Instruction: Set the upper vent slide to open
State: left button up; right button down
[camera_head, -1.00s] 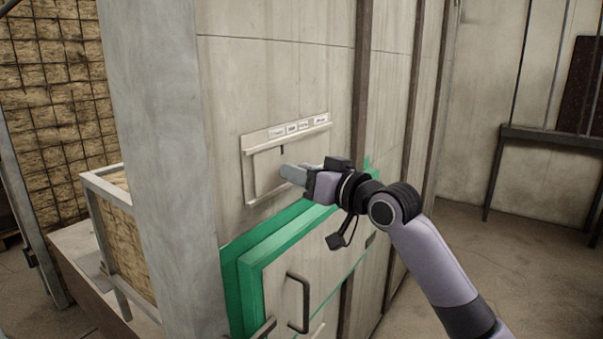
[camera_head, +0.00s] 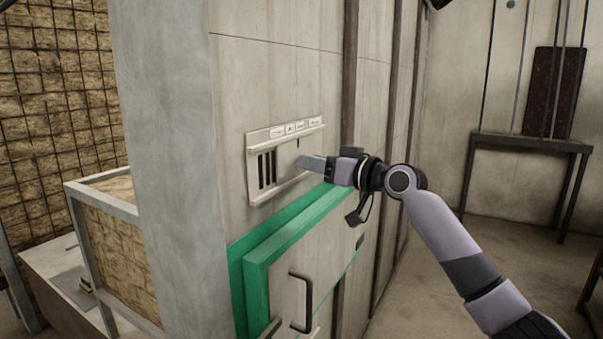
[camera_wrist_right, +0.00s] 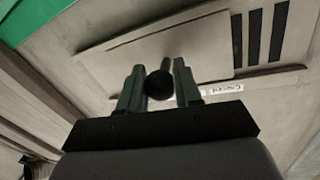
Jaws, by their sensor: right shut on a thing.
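The upper vent slide is a pale flat plate (camera_head: 288,168) in a light frame (camera_head: 252,142) on the wall panel. Several dark vent slots (camera_head: 267,169) show uncovered to the left of the plate. My right gripper (camera_head: 303,162) is at the plate, reaching in from the right. In the right wrist view its fingers (camera_wrist_right: 159,88) are shut on a round black knob (camera_wrist_right: 159,84) in front of the plate (camera_wrist_right: 205,48), with dark slots (camera_wrist_right: 254,37) uncovered beside it. The fingers hide the knob in the head view. My left gripper is out of view.
Small white labels (camera_head: 297,128) run above the vent. A green-framed door (camera_head: 256,285) with a dark handle (camera_head: 302,302) lies below. A grey post (camera_head: 170,150) stands to the left, and a dark-topped table (camera_head: 520,142) at the back right.

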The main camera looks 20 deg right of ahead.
jog(key=shift+w+d+f, duration=0.1)
jog(key=shift+w+d, duration=0.55)
jog(key=shift+d, duration=0.3)
jog(key=c, duration=0.8)
grip_release()
jog(key=shift+w+d, duration=0.1)
jog(key=b+v, duration=0.2)
jog(key=v, duration=0.5)
